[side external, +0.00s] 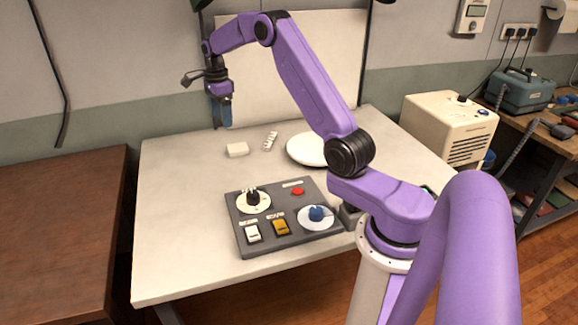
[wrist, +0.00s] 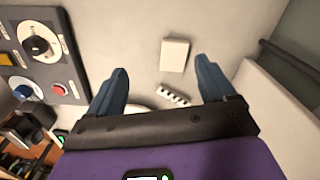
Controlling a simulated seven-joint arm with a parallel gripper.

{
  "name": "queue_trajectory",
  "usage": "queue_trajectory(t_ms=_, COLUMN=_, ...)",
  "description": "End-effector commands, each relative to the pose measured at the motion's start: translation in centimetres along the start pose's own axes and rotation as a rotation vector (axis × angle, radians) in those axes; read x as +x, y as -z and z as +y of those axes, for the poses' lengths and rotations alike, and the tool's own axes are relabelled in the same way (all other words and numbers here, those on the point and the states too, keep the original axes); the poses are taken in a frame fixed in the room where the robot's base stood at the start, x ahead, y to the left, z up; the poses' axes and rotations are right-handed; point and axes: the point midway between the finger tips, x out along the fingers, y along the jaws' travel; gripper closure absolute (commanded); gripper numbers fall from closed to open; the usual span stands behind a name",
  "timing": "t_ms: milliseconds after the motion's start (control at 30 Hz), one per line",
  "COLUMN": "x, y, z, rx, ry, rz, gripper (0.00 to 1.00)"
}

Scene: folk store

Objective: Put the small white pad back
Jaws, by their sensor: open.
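The small white pad (side external: 237,149) lies flat on the pale table, left of centre toward the back in the side view. In the wrist view the pad (wrist: 174,55) shows beyond and between my two blue fingers. My gripper (side external: 222,118) is raised above the back of the table, well clear of the pad. In the wrist view my gripper (wrist: 161,80) is open with nothing between its fingers.
A ridged white piece (side external: 270,141) lies right of the pad, near a round white plate (side external: 307,149). A grey control panel (side external: 283,216) with knobs and switches sits in front. A white board (side external: 300,60) stands behind the table (side external: 165,220). The table's left side is clear.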

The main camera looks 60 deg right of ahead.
Motion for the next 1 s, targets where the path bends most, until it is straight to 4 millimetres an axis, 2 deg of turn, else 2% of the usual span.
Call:
queue_trajectory(t_ms=33, x=-0.8, y=-2.2, z=1.2, rx=-0.112, ry=0.002, rz=-0.001, gripper=0.17)
queue_trajectory(t_ms=200, x=-2.6, y=-8.0, z=6.2, rx=-0.497, ry=0.006, rz=-0.002, gripper=0.17)
queue_trajectory(t_ms=400, x=-4.2, y=-12.7, z=13.5, rx=-0.948, ry=0.01, rz=-0.003, gripper=0.17)
queue_trajectory(t_ms=500, x=-4.8, y=-14.1, z=17.5, rx=-1.174, ry=0.012, rz=-0.003, gripper=0.17)
queue_trajectory(t_ms=600, x=-5.3, y=-14.9, z=21.7, rx=-1.401, ry=0.015, rz=-0.004, gripper=0.17)
queue_trajectory(t_ms=767, x=-5.8, y=-14.9, z=28.3, rx=-1.762, ry=0.02, rz=-0.005, gripper=0.17)
queue_trajectory(t_ms=867, x=-5.9, y=-14.1, z=32.3, rx=-1.988, ry=0.024, rz=-0.005, gripper=0.17)
queue_trajectory(t_ms=1000, x=-5.8, y=-12.1, z=37.6, rx=-2.305, ry=0.028, rz=-0.006, gripper=0.17)
